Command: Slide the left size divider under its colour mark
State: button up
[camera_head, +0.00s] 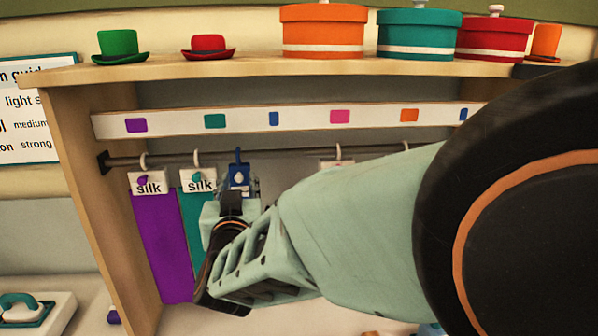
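A blue size divider (238,176) with a pale drop-shaped mark hangs by a blue hook on the rail (300,155). It is just right of the teal cloth. The strip above (180,124) carries coloured marks. The nearest blue mark (274,118) is up and to the right of the divider; the teal mark (215,121) is up and to its left. Another blue mark (463,114) is far right. My gripper (231,201) is at the divider's lower edge, overlapping it in view. I cannot tell whether its fingers grip it. My arm hides the rail's right part.
A purple cloth (162,245) and a teal cloth (194,215), both labelled silk, hang left of the divider. Another hanger (338,152) is to the right. Hats and round boxes stand on the top shelf (190,71). The left side panel (85,160) bounds the rail.

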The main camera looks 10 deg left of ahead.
jog(key=shift+w, duration=0.25)
grip_shut()
dwell(0.4)
